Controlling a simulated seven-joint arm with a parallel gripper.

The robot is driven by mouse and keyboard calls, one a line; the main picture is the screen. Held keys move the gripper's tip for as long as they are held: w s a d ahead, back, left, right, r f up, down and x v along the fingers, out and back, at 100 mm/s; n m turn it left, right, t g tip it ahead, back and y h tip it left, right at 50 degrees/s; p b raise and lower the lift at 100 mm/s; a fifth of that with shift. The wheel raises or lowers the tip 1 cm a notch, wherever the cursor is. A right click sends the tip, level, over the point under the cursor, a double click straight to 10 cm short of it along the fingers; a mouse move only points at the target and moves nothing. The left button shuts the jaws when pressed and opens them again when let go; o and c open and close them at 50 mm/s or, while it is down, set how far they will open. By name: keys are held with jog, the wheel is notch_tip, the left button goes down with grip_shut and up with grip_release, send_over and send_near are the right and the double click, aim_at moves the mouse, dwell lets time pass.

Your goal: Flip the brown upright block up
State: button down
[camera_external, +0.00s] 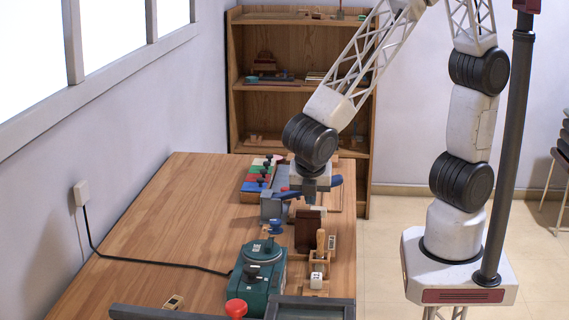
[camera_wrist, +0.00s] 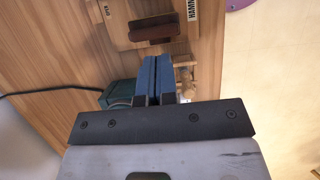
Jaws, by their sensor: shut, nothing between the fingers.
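The brown block (camera_external: 308,230) stands on the table under my gripper in the external view. In the wrist view the dark brown block (camera_wrist: 155,27) sits on a light wooden board (camera_wrist: 120,35), ahead of my fingertips. My gripper (camera_external: 310,197) is above the block and points down. In the wrist view its two blue fingers (camera_wrist: 152,73) are pressed together with nothing between them. A gap shows between the fingertips and the block there. I cannot tell the exact height of the fingers above it.
A green device (camera_external: 262,268) with a red ball knob (camera_external: 236,308) stands near the block on the table (camera_external: 160,225). Colored keys (camera_external: 256,178) and a grey box (camera_external: 270,207) lie behind. A wooden hammer-like piece (camera_external: 319,250) is close beside the block. The table's left side is mostly clear.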

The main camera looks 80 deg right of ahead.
jog(key=v, duration=0.6)
dwell(0.3)
jog(key=a, duration=0.5)
jog(key=shift+f, duration=0.2)
send_near(311, 220)
notch_tip(311, 220, down, 5)
jog(key=a, duration=0.2)
jog(key=shift+d+f, duration=0.1)
jog(key=shift+d, duration=1.85)
